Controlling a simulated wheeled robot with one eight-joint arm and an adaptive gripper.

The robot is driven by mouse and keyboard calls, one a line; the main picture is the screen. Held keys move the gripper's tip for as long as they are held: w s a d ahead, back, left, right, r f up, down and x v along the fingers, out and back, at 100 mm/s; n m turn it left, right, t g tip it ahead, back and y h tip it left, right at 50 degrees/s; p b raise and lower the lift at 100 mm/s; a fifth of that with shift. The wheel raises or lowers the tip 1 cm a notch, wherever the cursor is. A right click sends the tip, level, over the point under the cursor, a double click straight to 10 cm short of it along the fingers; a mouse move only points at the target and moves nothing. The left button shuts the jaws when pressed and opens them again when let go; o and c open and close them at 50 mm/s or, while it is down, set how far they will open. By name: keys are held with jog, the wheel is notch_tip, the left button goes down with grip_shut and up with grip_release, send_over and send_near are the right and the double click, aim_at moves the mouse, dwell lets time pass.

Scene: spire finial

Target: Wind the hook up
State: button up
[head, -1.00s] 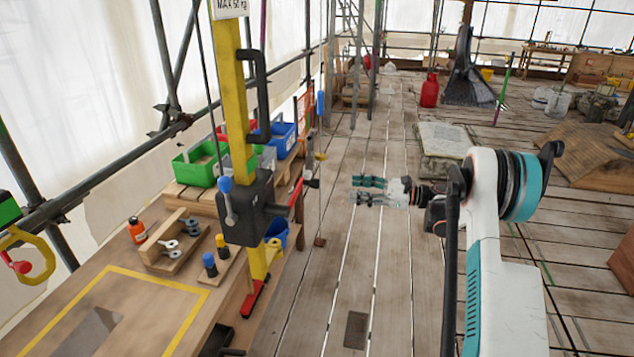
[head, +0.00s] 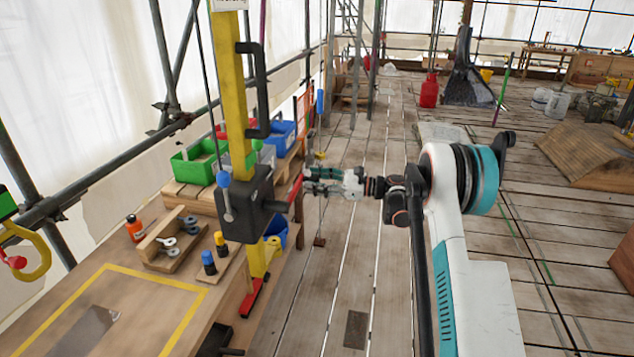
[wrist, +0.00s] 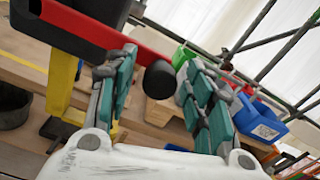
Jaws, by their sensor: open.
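The winch (head: 245,212) is a black box on a yellow post. Its red crank arm (head: 296,190) points out to the right, and in the wrist view the red arm (wrist: 95,28) ends in a black knob (wrist: 160,79). My gripper (head: 309,182) is at the crank's outer end, with its fingers open. In the wrist view the knob lies between the open fingers of my gripper (wrist: 158,88); I cannot tell whether either finger touches it. A blue-tipped lever (head: 226,198) stands on the winch's front. I cannot clearly make out the hook.
A wooden bench (head: 125,325) with an orange bottle (head: 135,229) and small parts stands at the left. Green (head: 195,165) and blue bins (head: 280,134) sit behind the post. A black bracket (head: 260,90) juts from the post above the crank.

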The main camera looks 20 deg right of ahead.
grip_shut()
jog(key=shift+r, duration=0.1)
